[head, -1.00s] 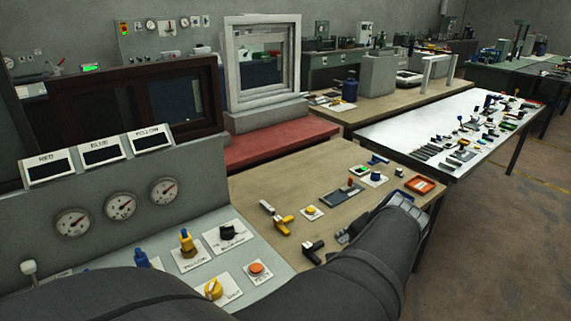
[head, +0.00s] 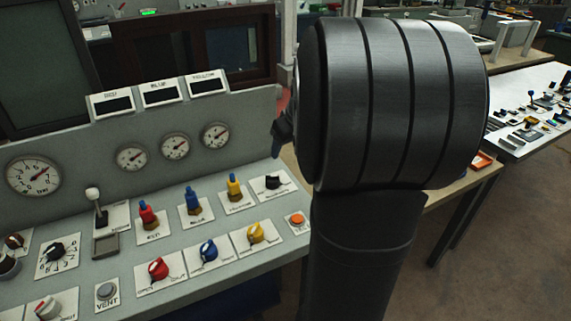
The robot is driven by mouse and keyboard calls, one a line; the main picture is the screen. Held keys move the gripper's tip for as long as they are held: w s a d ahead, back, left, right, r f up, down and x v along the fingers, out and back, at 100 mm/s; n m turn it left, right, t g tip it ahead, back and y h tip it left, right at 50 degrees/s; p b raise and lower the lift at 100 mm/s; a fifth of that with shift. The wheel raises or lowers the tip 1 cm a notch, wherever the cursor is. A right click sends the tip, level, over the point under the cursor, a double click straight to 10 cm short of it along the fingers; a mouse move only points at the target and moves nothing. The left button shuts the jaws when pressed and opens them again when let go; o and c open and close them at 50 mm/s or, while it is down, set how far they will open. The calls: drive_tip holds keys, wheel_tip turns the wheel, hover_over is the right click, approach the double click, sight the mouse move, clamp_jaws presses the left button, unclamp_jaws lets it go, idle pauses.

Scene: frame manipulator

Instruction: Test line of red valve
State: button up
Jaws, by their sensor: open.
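On the sloping grey panel (head: 130,175), a red-topped valve (head: 147,212) stands upright on a plate labelled RED. Below it is a red rotary knob (head: 158,268) on a plate whose label includes OPEN. A display marked RED (head: 113,104) is dark, and a small gauge (head: 131,157) sits under it. A larger gauge (head: 34,175) is at the far left. A grey VENT button (head: 105,291) is near the front. My gripper (head: 281,132) shows only as a dark piece beside my arm, right of the gauges and apart from the red valve; the rest is hidden.
Blue (head: 194,203) and yellow (head: 235,187) valves stand right of the red one, with blue (head: 208,251) and yellow (head: 256,233) knobs below. A white-topped lever (head: 94,194) rises left of the red valve. A black knob (head: 272,182) and orange button (head: 297,220) are near my arm.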

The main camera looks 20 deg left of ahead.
drive_tip(key=a, duration=0.1)
approach(273, 177)
drive_tip(key=x, duration=1)
drive_tip(key=shift+c, duration=0.2)
drive_tip(key=c, duration=0.9)
